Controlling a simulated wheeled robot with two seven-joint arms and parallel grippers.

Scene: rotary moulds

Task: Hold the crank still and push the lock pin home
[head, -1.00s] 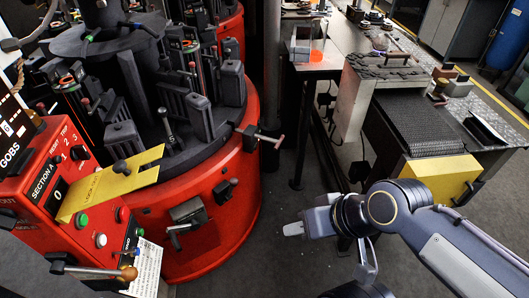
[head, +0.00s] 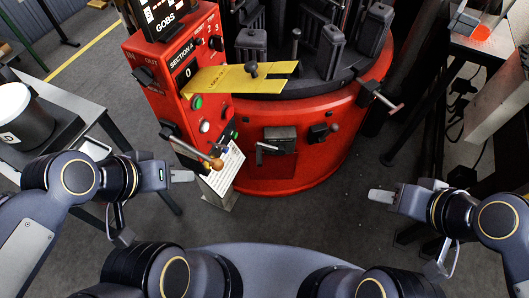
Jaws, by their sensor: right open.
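In the head view, a crank-like lever (head: 192,150) with a brown ball knob sits on the front of the red control box. A T-handled pin (head: 381,96) sticks out from the right side of the red round machine. I cannot tell for sure which one is the lock pin. My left gripper (head: 182,176) is left of and slightly below the brown knob, apart from it; its jaw gap is not visible. My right gripper (head: 382,196) is open, empty, and below the T-handled pin.
The red control box (head: 160,75) adjoins the red machine (head: 310,125). A small lever (head: 322,131) and a grey latch (head: 278,141) are on the machine's front.

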